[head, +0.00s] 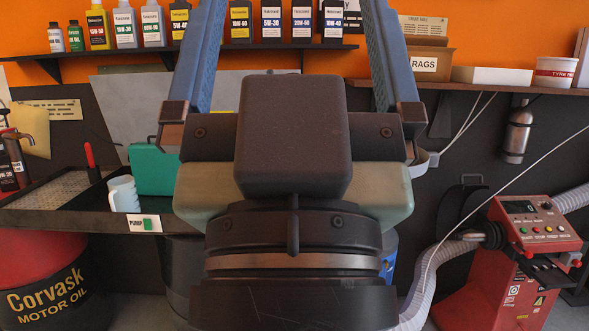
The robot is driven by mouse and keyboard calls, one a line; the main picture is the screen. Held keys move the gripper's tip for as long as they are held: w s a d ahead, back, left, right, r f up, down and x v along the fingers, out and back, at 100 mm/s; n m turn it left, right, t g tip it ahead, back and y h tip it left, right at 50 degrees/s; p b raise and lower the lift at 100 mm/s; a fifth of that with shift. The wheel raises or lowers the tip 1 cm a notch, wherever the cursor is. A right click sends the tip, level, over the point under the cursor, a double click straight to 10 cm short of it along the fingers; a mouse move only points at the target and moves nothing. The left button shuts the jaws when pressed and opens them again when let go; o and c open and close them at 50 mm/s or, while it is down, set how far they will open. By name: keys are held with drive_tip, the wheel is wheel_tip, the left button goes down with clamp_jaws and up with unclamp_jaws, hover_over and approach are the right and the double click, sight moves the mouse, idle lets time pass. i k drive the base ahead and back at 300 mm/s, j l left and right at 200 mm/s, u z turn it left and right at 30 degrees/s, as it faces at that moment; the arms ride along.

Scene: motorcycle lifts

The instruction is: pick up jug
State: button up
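A small pale, whitish jug (125,194) stands upright on the dark bench tray at the left. Its handle shows on its left side. My gripper (293,40) is large and close to the camera in the middle of the view, up and to the right of the jug in the picture. Its two blue fingers stand wide apart and run up past the top edge, so their tips are cut off. Nothing shows between the visible parts of the fingers. The gripper is clear of the jug.
The tray (60,219) has a mesh panel, a red-handled tool (91,162) and a teal case (153,168) behind the jug. An oil drum (45,285) stands below. Bottles line the shelf (130,52). A red machine (515,262) with a hose stands at right.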

sight(123, 196)
drive_tip(key=i+j, duration=0.35)
drive_tip(key=j, duration=0.15)
drive_tip(key=i+j, duration=0.4)
drive_tip(key=j, duration=0.1)
